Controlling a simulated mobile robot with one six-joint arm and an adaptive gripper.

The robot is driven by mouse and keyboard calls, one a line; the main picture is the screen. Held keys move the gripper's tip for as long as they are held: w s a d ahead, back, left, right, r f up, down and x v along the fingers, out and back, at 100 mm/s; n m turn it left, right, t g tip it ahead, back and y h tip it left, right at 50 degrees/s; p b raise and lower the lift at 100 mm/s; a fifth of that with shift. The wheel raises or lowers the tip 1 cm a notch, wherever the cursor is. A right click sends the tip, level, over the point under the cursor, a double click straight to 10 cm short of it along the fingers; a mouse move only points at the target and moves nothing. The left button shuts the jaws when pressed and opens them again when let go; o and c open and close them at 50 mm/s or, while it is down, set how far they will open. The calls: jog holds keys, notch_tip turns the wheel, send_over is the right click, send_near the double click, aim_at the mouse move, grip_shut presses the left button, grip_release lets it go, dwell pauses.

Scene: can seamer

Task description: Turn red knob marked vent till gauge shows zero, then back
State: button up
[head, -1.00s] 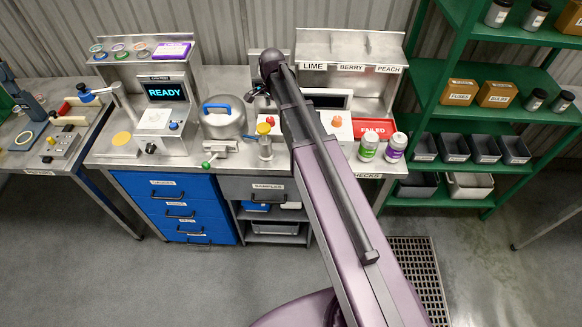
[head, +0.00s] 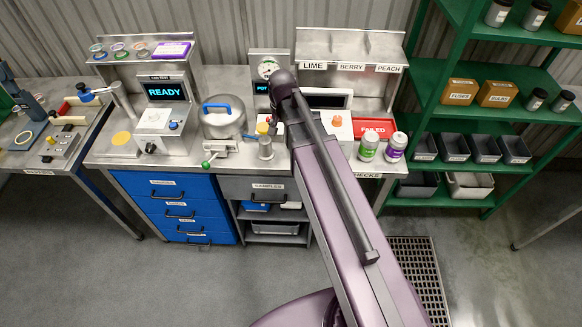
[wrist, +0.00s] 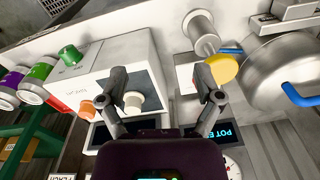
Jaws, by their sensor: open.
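The gauge (head: 267,69) is a round white dial on a grey panel behind the counter, above a blue-lit display (head: 262,88). Its needle is too small to read. In the wrist view only part of the gauge (wrist: 232,168) shows, at the bottom edge beside the display (wrist: 222,133).
A pot with a blue handle (head: 221,117) stands left of the gauge panel. A white box with a green button (wrist: 70,56) and a beige knob (wrist: 133,102) lies by the left finger.

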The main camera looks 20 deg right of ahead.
jog(key=s+f+n+b, duration=0.5)
jog(key=s+f+b, duration=0.2)
jog(key=s, duration=0.2)
jog(key=shift+s+f+n+b, duration=0.25)
jog(key=shift+f+n+b, duration=0.05)
jog(key=shift+f, duration=0.05)
dwell(0.4)
